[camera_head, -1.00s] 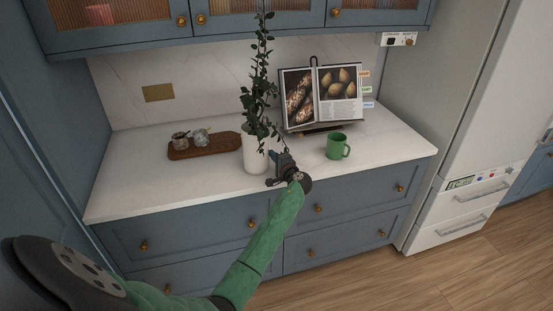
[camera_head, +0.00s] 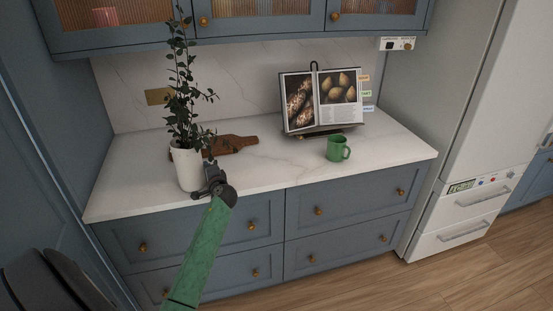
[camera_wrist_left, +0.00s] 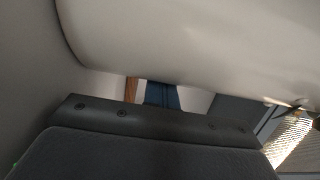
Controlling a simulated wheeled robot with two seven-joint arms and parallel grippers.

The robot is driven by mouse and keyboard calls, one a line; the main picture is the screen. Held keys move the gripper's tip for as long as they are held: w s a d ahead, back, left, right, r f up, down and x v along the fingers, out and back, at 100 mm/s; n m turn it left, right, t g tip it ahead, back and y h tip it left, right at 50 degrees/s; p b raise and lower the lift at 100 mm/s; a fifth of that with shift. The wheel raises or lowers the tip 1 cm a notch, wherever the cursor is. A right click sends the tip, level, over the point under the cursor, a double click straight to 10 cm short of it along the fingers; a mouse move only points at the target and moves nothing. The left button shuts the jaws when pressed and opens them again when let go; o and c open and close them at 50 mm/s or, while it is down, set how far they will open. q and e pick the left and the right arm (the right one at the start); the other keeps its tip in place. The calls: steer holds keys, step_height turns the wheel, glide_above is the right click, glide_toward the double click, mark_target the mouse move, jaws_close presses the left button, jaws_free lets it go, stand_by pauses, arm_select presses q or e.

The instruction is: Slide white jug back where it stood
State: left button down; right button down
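The white jug (camera_head: 186,169) holds tall leafy green stems and stands on the left part of the white counter, near its front edge. It hides part of the wooden board (camera_head: 236,145) behind it. My left gripper (camera_head: 209,177) is at the jug's right side, touching it or very close. Its fingers are too small and dark there to tell open from shut. In the left wrist view, the jug's pale side (camera_wrist_left: 190,45) fills the top, just beyond the dark gripper body. My right gripper is not in view.
A green mug (camera_head: 337,149) and an open cookbook on a stand (camera_head: 322,100) are on the right of the counter (camera_head: 285,165). The counter between jug and mug is clear. Wall cabinets (camera_head: 265,30) hang above; a tall side panel stands left.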

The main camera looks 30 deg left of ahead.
mark_target(180, 171)
arm_select(q)
steer(key=s+a, duration=0.3)
steer(key=s, duration=0.1)
steer(key=s+a, duration=0.3)
steer(key=shift+s+a+r, duration=0.1)
steer(key=shift+s+a, duration=0.2)
steer(key=shift+s, duration=0.05)
steer(key=shift+w, duration=0.15)
